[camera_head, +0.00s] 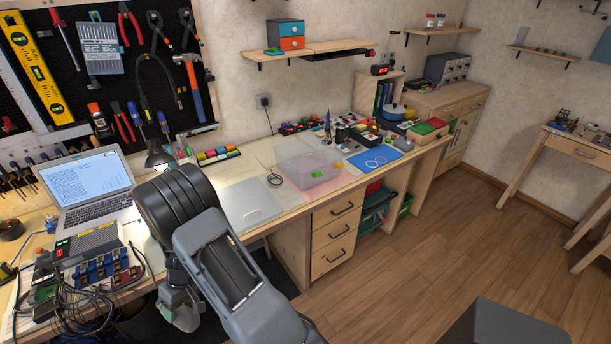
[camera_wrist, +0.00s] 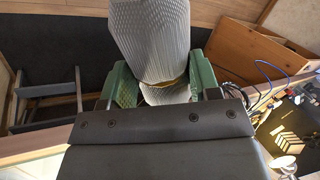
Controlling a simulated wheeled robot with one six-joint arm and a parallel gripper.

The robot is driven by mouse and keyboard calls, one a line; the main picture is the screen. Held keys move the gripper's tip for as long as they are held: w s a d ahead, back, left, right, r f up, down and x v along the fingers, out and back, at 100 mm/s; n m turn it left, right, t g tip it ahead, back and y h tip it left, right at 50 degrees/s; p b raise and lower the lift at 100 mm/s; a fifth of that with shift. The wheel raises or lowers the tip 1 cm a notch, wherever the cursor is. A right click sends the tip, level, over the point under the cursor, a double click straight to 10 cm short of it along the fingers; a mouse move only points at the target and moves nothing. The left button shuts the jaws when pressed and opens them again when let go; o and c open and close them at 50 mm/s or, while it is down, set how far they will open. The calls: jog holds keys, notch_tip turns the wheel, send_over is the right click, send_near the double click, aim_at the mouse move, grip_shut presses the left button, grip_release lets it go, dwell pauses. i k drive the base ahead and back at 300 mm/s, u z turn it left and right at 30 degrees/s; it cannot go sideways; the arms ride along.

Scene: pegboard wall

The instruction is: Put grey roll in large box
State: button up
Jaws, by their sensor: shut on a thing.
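The grey roll (camera_wrist: 155,38), pale and ribbed, fills the upper middle of the wrist view. My gripper (camera_wrist: 160,92) has green fingers on both sides of the roll and is shut on it. In the head view my arm hides most of the gripper at the bench's front edge. A pale shape shows below the arm there, too unclear to name. A clear plastic box (camera_head: 305,165) with a green mark stands on the middle of the bench, apart from my gripper and to its right. It looks like the large box.
A flat grey translucent panel (camera_head: 248,205) lies left of the box. A laptop (camera_head: 85,185), a desk lamp (camera_head: 158,155) and electronics with cables (camera_head: 90,275) crowd the left bench. A blue mat (camera_head: 375,159) and small items lie right of the box.

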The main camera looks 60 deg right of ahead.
aim_at(300, 167)
jog(key=k, duration=1)
jog(key=z, duration=0.7)
jog(key=i, duration=0.65)
jog(key=z, duration=0.45)
